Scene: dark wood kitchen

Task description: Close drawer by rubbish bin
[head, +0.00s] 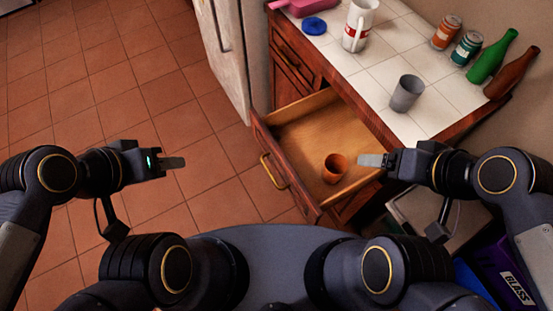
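The open wooden drawer (292,130) sticks out of the dark wood counter, with its brass handle (272,172) on the front panel facing left. A small brown cup (335,167) stands inside it. My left gripper (173,162) is over the floor, left of the drawer front and apart from it. A purple bin marked GLASS (503,268) is at the lower right.
The tiled floor (90,70) on the left is clear.

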